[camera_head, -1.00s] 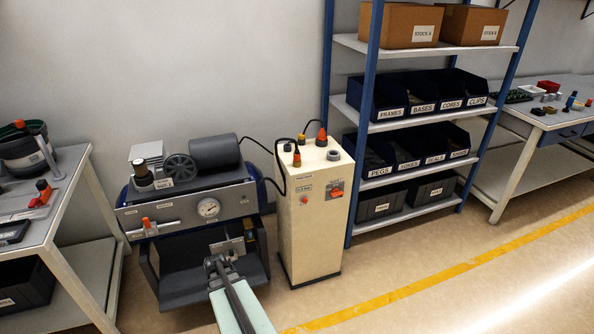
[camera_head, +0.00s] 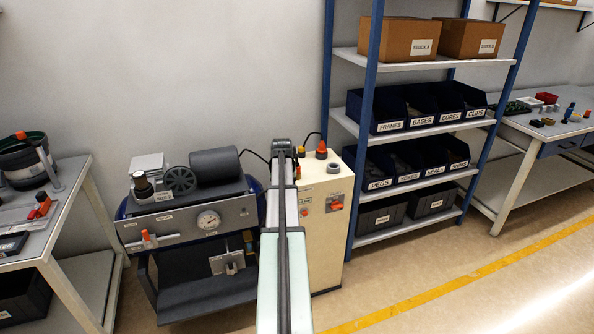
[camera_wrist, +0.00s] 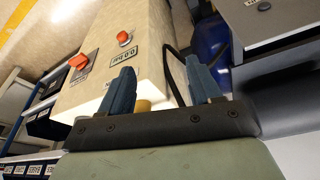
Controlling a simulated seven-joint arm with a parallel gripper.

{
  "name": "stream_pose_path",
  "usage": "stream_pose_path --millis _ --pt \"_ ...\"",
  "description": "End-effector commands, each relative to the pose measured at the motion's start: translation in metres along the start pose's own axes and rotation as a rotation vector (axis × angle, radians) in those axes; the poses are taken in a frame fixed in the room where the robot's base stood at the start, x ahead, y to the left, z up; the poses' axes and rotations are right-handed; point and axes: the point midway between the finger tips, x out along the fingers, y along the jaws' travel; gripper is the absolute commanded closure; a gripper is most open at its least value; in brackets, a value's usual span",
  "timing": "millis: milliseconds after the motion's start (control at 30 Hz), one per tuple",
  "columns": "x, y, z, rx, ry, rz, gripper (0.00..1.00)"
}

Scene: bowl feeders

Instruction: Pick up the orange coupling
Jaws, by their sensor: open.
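A part with an orange top and dark lower body (camera_head: 321,150) stands on the cream cabinet (camera_head: 328,200), behind and right of my gripper. Another small orange part (camera_head: 298,171) shows beside my arm; I cannot tell which of them is the coupling. My gripper (camera_head: 283,148) is above the cabinet's left side, and my arm hides part of its top. In the wrist view my gripper (camera_wrist: 160,64) is open, its two blue fingers apart. A yellow-brown part (camera_wrist: 142,105) shows beyond the base of the fingers, partly hidden. No part is visibly held.
A grey round part (camera_head: 333,168) also stands on the cabinet. A black cable (camera_wrist: 178,72) runs beside it. The machine with motor and gauge (camera_head: 208,220) is to the left, the shelf rack (camera_head: 345,52) close on the right. Space above the cabinet is clear.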

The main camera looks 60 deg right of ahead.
Motion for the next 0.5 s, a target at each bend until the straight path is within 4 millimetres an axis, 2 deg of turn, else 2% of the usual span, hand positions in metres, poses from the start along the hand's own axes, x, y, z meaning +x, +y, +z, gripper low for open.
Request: stream_pose_path --millis 33,100,233,333,400,500 --pt "-0.017 0.013 -0.027 0.02 0.019 0.005 0.37" --pt "-0.04 0.029 -0.052 0.044 0.035 0.011 0.37" --pt "-0.078 0.045 -0.093 0.076 0.055 0.019 0.37" --pt "-0.105 0.047 -0.124 0.092 0.059 0.021 0.37" --pt "-0.12 0.048 -0.146 0.108 0.049 0.023 0.37" --pt "-0.121 0.049 -0.162 0.133 0.006 0.027 0.37"
